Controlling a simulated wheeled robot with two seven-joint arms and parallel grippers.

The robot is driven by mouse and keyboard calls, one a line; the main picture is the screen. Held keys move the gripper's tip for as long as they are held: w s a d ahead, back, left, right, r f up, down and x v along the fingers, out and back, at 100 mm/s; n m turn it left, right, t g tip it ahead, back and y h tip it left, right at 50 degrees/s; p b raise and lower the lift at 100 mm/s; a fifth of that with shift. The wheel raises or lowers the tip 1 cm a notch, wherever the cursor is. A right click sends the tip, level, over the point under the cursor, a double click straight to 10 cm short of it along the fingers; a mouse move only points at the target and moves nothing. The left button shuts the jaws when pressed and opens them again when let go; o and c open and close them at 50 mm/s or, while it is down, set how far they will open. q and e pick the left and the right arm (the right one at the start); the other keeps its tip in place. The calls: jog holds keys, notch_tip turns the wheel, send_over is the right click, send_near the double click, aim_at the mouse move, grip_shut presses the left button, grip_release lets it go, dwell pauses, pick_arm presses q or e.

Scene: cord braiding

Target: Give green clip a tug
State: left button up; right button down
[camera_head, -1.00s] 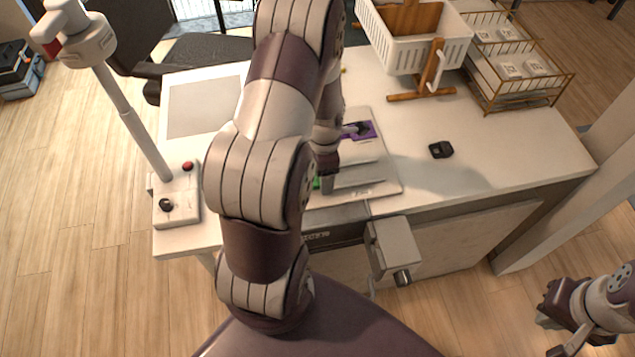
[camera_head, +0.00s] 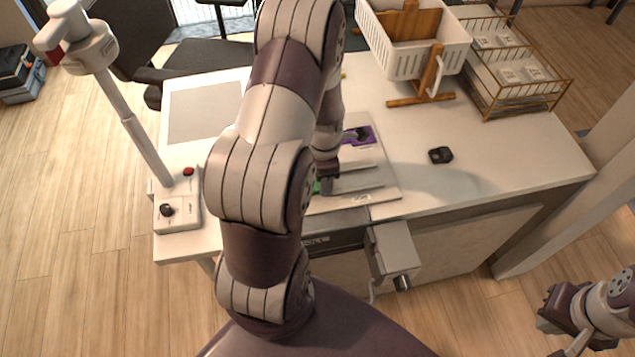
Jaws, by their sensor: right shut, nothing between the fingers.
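The green clip (camera_head: 316,187) shows only as a small green patch on the light board (camera_head: 380,187), at the lower end of my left gripper (camera_head: 327,184). The rest of the clip is hidden behind my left arm. The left fingers point down at the board, and I cannot tell whether they are open or shut on the clip. A purple clip or plate (camera_head: 362,136) sits further back on the board. My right gripper (camera_head: 553,327) is shut and empty at the lower right, off the table and away from the board.
A white basket on a wooden stand (camera_head: 415,45) and a wire rack (camera_head: 515,70) stand at the back right. A small black object (camera_head: 440,155) lies right of the board. A control box with a post (camera_head: 177,205) stands at the left. A grey box (camera_head: 392,250) juts from the front edge.

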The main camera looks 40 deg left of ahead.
dwell(1.0)
pick_arm(q)
jog(key=o, duration=1.5)
jog(key=shift+c, duration=0.2)
jog(key=shift+r+p, duration=0.1)
jog(key=shift+p, duration=0.2)
notch_tip(320, 180, up, 6)
jog(key=p, duration=0.6)
